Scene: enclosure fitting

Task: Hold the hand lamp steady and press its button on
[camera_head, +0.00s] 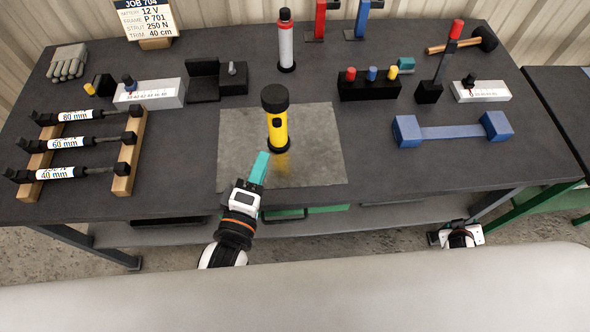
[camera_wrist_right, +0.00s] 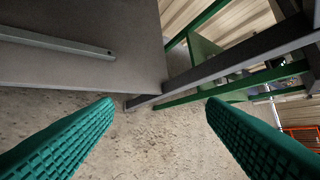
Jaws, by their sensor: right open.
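The hand lamp (camera_head: 278,127) stands upright on a grey mat (camera_head: 318,170) at the middle of the bench. It has a yellow body, a wide black head, a black base and a small dark button on the side facing me. My left gripper (camera_head: 262,158), with teal fingers, points up at the lamp's lower left, just in front of its base. Its fingers overlap in this view, so their gap is hidden, and I see nothing held. My right gripper (camera_wrist_right: 160,104) is open and empty, low beyond the bench's front edge at the right.
A white-and-red cylinder (camera_head: 286,45) stands behind the lamp. A black block with coloured knobs (camera_head: 368,90) and a blue bar-shaped part (camera_head: 450,132) lie right. A wooden rack (camera_head: 125,165) with struts is left. The bench's frame and underside lie near my right gripper.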

